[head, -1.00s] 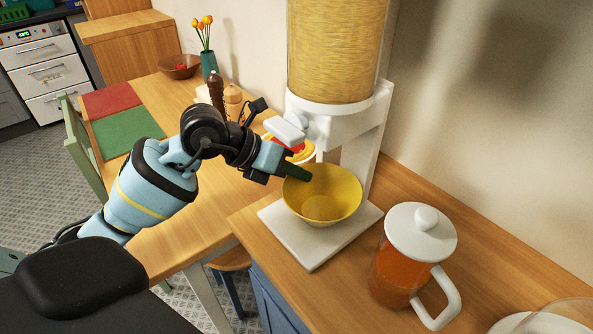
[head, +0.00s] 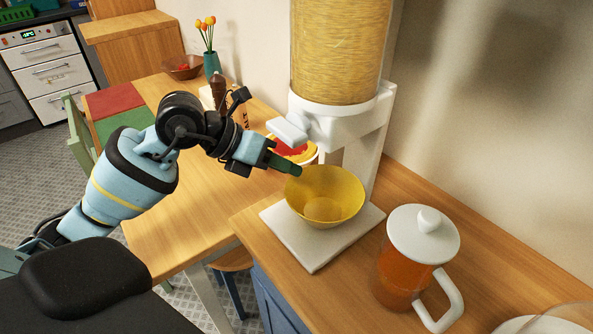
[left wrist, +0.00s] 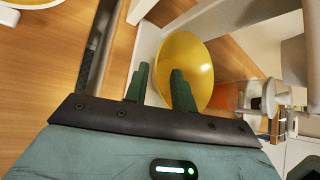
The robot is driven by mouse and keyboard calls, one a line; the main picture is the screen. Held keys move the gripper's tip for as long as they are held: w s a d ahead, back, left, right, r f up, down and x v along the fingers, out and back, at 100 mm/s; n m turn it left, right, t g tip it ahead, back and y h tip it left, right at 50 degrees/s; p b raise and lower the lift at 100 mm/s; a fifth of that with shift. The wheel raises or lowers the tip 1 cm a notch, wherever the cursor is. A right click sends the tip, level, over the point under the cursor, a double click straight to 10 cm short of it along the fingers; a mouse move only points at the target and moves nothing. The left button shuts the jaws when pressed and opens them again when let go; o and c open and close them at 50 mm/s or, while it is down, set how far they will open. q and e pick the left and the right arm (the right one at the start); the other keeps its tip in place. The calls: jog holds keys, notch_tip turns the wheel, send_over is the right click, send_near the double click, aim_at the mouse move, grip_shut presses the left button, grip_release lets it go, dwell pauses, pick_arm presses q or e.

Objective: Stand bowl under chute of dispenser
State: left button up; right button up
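The yellow bowl (head: 325,205) stands upright on the white base plate (head: 318,250) of the dispenser (head: 345,125). It is below the white chute (head: 290,128); I cannot tell how exactly it lines up. My left gripper (head: 298,170) is at the bowl's left rim, fingertips at about rim height. My right gripper is not in view.
A lidded jug of orange drink (head: 405,275) stands on the counter right of the base plate. A bowl with red and yellow contents (head: 295,150) sits behind my gripper. Pepper mills (head: 218,90) and a flower vase (head: 211,65) stand farther back on the table.

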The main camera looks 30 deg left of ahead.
pick_arm(q)
jog(key=v, duration=0.8)
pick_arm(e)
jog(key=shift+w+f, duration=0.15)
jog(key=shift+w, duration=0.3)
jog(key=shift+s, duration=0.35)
